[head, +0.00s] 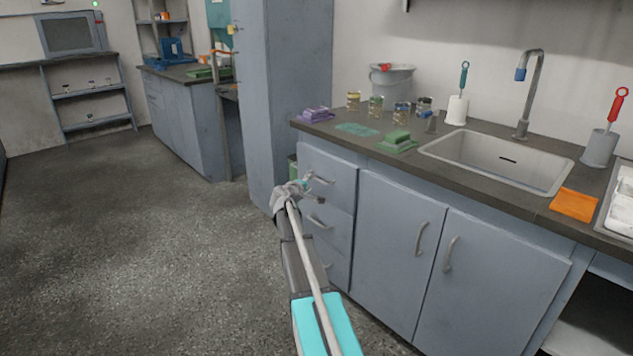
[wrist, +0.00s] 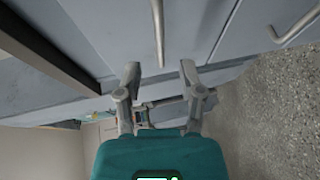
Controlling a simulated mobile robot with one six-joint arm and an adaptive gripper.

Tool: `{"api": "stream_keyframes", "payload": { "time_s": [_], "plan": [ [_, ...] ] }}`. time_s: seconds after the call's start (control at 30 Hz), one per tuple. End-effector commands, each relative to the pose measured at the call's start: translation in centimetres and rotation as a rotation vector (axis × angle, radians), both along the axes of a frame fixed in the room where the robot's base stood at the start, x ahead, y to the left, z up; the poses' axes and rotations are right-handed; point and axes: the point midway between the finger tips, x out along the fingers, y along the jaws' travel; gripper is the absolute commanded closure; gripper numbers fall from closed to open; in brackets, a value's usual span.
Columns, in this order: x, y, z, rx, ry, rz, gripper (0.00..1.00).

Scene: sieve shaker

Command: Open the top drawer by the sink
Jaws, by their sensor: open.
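The top drawer (head: 338,178) is the uppermost of a stack in the blue-grey sink cabinet, left of the doors, and it looks shut. Its bar handle (head: 321,180) is partly hidden by my gripper (head: 306,190), which is just in front of it. In the wrist view, my gripper (wrist: 159,70) is open, with one finger on each side of the line of a pale bar handle (wrist: 158,35). The handle's near end shows between the fingertips. I cannot tell whether it touches them. The sink (head: 495,160) is set in the countertop to the right.
A middle drawer (head: 327,232) is below, with another handle (wrist: 295,22) beside the gripper in the wrist view. The dark countertop (head: 470,182) overhangs the drawers and carries sponges and jars. A tall grey cabinet (head: 285,90) stands behind left. The floor (head: 150,240) at left is clear.

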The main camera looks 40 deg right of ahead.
Motion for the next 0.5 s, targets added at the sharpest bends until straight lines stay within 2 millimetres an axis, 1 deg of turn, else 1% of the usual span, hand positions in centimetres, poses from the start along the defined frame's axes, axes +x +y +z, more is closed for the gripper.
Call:
{"api": "stream_keyframes", "payload": {
  "time_s": [0.03, 0.23, 0.4, 0.5],
  "plan": [
    [0.6, -0.9, -0.3, 0.000, 0.000, -0.002, 0.50],
    [1.8, -3.4, -0.8, 0.000, -0.001, -0.001, 0.50],
    [2.5, -4.7, -1.0, 0.001, 0.000, -0.001, 0.50],
    [2.7, -5.2, -1.1, 0.001, 0.000, 0.000, 0.50]
  ]
}}
